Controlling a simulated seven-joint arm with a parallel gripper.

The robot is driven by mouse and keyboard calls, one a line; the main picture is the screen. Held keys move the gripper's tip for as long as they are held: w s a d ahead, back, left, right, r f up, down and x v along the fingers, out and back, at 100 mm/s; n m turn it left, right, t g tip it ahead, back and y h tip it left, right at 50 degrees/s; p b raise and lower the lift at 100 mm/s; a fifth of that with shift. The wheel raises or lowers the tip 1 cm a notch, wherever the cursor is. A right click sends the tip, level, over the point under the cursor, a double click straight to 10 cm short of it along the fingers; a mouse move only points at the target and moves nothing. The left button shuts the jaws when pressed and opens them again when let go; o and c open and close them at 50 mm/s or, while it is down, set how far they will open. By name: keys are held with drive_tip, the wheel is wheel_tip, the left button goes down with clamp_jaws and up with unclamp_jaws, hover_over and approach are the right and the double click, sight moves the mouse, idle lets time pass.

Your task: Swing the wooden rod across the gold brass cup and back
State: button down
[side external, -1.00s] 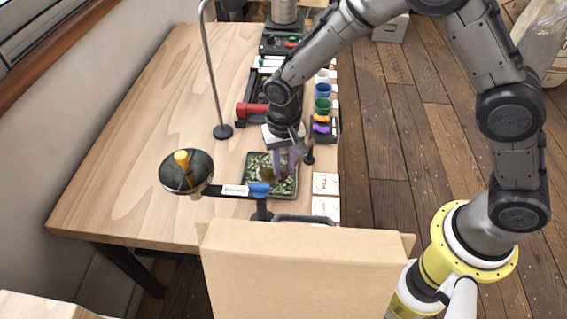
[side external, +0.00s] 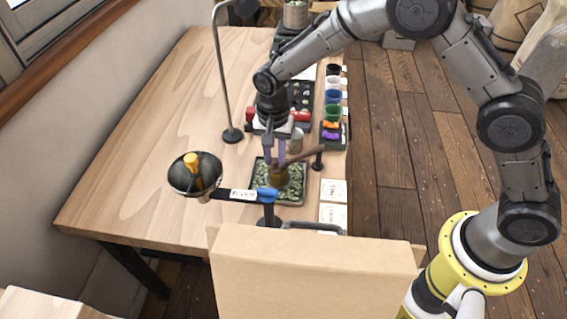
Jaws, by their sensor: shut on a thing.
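The gold brass cup (side external: 277,177) stands low at the left part of a dark tray of green beans (side external: 302,200). The wooden rod (side external: 308,155) slants from above the cup up to the right, over a short black post (side external: 318,162). My gripper (side external: 275,161) points down just above the cup. Its fingers are shut on the rod near the rod's lower left end. The fingers partly hide that end and the cup's rim, so I cannot tell whether rod and rim touch.
A dark bowl (side external: 181,182) with a yellow-handled tool is left of the tray. A blue-ended labelled arm (side external: 267,194) reaches towards the tray's front. A lamp stand (side external: 222,85) is behind left. A cardboard box (side external: 310,280) blocks the front. The table's left side is clear.

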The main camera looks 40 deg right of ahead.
drive_tip(key=w+d+m, duration=0.4)
drive_tip(key=w+m, duration=0.4)
drive_tip(key=shift+w+d, duration=0.35)
drive_tip(key=shift+w, duration=0.05)
drive_tip(key=shift+r, duration=0.1)
drive_tip(key=c, duration=0.7)
unclamp_jaws()
wheel_tip(320, 180, up, 14)
drive_tip(key=shift+f, duration=0.15)
